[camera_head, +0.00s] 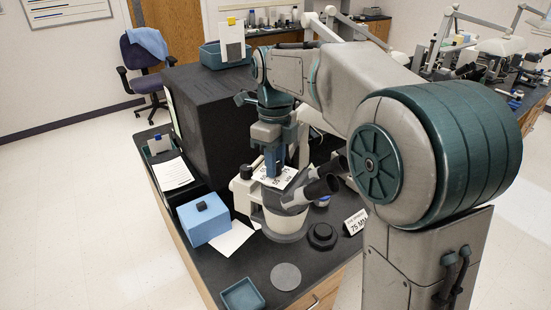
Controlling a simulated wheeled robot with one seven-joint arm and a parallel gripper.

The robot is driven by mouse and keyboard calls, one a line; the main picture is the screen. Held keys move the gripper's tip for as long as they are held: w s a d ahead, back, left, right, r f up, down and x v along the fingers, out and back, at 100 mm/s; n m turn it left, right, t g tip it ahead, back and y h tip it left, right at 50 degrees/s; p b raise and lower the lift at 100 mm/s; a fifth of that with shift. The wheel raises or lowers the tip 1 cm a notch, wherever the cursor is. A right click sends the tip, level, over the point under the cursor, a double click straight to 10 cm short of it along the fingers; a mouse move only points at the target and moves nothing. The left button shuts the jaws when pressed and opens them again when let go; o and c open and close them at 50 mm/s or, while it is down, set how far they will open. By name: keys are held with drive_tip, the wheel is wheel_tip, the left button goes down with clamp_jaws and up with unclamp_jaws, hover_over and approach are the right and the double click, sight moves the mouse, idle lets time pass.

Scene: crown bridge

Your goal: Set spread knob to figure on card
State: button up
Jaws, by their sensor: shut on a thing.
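My gripper (272,172) points down onto the top of the grey and white microscope (284,222), at its head behind the two black eyepieces (318,187). It is shut on a small part there, which I take to be the spread knob; the fingers hide it and its setting cannot be read. A white plate with black figures (287,179) lies on the head around the fingertips, partly covered and too small to read surely. A white card (355,222) stands tilted on the dark bench right of the microscope and reads "75 MM".
A black ridged round part (321,236), a grey disc (286,276) and a teal tray (241,296) lie on the bench front. A blue box (203,220) and a white sheet (231,239) are left of the microscope. A tall black cabinet (211,115) stands behind.

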drive_tip(key=shift+m, duration=0.3)
idle(0.4)
drive_tip(key=o, duration=1)
drive_tip(key=shift+r, duration=0.15)
wheel_tip(320, 180, up, 14)
drive_tip(key=w, duration=0.1)
drive_tip(key=shift+f, duration=0.25)
drive_tip(key=shift+w, duration=0.1)
